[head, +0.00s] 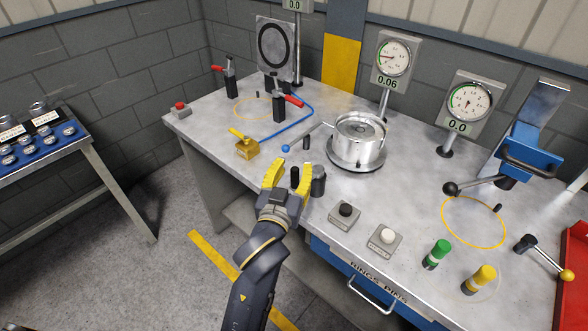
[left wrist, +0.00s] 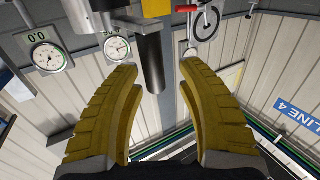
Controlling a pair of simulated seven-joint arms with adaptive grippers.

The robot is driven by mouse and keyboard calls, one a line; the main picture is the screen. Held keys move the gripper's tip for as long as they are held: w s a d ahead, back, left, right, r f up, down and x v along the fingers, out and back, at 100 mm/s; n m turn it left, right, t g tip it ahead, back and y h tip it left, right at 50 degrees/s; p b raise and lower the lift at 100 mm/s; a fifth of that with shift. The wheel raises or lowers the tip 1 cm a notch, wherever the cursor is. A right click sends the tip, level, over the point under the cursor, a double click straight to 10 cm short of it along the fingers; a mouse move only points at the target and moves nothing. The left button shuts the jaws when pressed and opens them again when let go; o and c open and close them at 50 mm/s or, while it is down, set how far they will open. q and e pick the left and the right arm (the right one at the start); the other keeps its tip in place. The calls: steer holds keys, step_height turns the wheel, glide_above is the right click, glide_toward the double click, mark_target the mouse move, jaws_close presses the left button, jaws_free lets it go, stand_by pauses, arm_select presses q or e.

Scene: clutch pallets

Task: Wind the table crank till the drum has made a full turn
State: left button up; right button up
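The silver drum (head: 357,151) stands on the grey workbench, with a thin metal arm running left from it to a blue ball knob (head: 286,148). Near the bench's front edge stand a slim black upright grip (head: 295,176) and a thicker dark cylinder (head: 318,181). They look like the crank, but the link between them is hidden. My left gripper (head: 289,174) is open, its yellow fingers around the slim grip. In the left wrist view a dark cylinder (left wrist: 151,62) shows between the open fingers, with gaps either side. My right gripper is not in view.
Dial gauges behind the drum read 0.06 (head: 387,82) and 0.0 (head: 457,127). Red-handled clamps (head: 280,105) and a yellow-levered brass valve (head: 247,149) stand to the left. Button boxes (head: 384,240), green (head: 436,255) and yellow (head: 479,280) cylinders stand to the right.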

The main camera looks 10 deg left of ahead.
arm_select(q)
steer(key=shift+s+d, duration=0.1)
steer(key=shift+s, duration=0.05)
steer(key=s+a, duration=0.1)
steer(key=s, duration=0.6)
stand_by(0.3)
steer(key=shift+s, duration=0.1)
steer(key=shift+o, duration=0.2)
